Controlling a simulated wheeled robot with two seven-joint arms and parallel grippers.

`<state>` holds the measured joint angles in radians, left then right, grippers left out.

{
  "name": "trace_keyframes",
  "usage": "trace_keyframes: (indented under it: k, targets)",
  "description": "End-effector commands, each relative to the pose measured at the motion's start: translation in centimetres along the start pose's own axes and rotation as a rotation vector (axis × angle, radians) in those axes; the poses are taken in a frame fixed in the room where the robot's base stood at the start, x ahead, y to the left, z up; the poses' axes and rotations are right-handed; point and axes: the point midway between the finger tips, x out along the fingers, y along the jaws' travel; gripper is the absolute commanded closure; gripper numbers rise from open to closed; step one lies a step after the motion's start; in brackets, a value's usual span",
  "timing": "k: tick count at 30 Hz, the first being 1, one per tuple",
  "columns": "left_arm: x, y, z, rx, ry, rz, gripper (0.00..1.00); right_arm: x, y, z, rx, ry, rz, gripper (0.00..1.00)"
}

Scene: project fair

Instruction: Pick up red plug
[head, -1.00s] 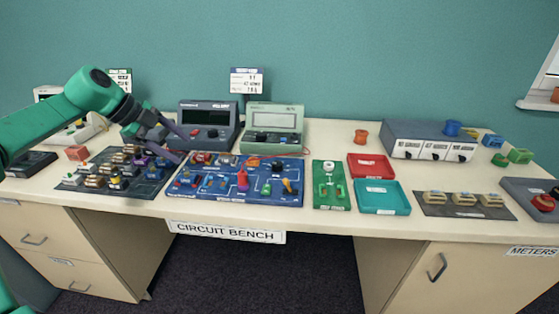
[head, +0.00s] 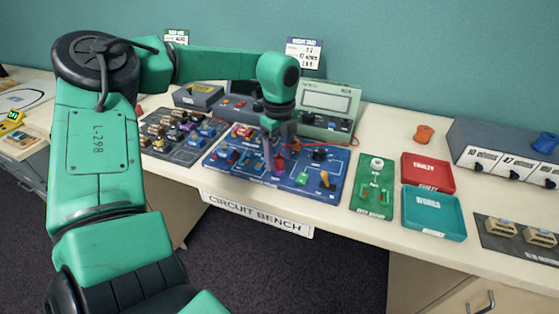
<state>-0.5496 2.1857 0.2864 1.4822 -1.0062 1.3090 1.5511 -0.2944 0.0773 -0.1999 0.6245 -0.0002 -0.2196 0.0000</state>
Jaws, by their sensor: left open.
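The red plug (head: 279,168) stands on the blue circuit board (head: 240,169) in the middle of the bench. My left gripper (head: 279,153) reaches down over the board from the green arm and is open. Its fingertips are at the red plug, with one dark finger just left of it. I cannot tell whether the fingers touch the plug, and the gripper partly hides the board behind it. My right gripper is not in view.
An orange-yellow plug (head: 324,179) and a green part (head: 302,180) stand close by on the board. A grey-green meter (head: 329,108) stands behind. A green board (head: 372,190), a red tray (head: 428,172) and a teal tray (head: 434,211) lie to the right.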

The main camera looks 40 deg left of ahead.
Motion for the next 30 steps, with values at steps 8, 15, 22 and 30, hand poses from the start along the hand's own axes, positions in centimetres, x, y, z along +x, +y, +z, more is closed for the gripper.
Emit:
trace_keyframes:
  k: [8, 15, 22, 30]
  targets:
    - [1.3, 0.0, 0.0, 0.000, 0.000, -0.001, 0.32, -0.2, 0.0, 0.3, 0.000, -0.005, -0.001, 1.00]
    - [1.3, 0.0, 0.0, 0.000, 0.000, -0.001, 1.00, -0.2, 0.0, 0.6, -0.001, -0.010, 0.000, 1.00]
    - [1.2, 0.0, 0.0, 0.000, 0.000, -0.001, 1.00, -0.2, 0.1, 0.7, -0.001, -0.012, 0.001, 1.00]
    - [-1.6, -0.1, 0.0, 0.000, -0.002, -0.006, 1.00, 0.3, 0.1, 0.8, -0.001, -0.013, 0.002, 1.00]
